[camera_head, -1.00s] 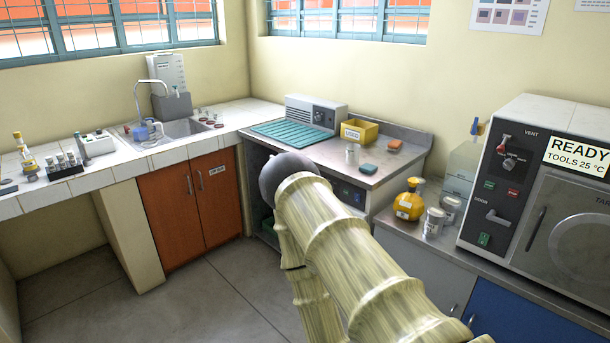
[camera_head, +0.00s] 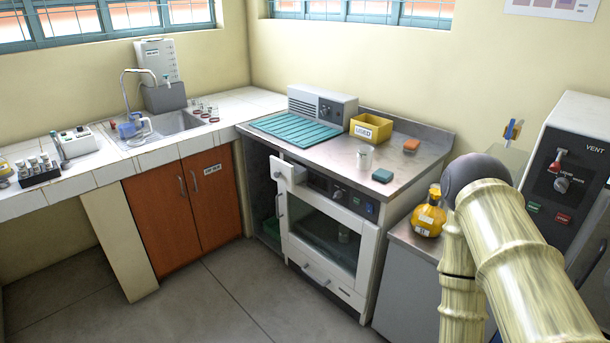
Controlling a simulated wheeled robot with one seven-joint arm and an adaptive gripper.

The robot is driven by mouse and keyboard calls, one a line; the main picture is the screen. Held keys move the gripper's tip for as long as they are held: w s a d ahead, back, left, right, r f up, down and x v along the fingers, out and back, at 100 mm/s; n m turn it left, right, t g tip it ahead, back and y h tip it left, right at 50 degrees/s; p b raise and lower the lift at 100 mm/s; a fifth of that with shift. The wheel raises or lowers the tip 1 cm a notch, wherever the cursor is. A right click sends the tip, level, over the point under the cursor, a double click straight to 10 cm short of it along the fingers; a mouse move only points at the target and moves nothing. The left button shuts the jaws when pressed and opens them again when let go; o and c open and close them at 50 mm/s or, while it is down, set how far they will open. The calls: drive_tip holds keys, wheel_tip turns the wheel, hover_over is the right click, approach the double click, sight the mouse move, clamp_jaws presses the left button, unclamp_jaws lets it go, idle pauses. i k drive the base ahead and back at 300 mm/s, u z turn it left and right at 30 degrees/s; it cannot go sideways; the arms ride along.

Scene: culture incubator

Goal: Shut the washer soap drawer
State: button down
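The washer (camera_head: 370,255) stands under the grey worktop in the middle of the view, with a white front and a dark glass door. Its small white soap drawer (camera_head: 291,172) is at the top left of the front and sticks out, open. A white jar-like shape shows dimly behind the glass. My arm is at the right, with its pale ringed links and dark round joint apart from the washer in the picture. My gripper does not show in this view.
A yellow bottle (camera_head: 429,214) stands on the right-hand counter. The floor (camera_head: 215,300) before the washer looks clear.

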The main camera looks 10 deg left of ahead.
sight(288, 173)
drive_tip(key=u, duration=0.05)
drive_tip(key=i, duration=0.7)
drive_tip(key=u, duration=0.6)
drive_tip(key=i, duration=0.45)
drive_tip(key=u, duration=0.35)
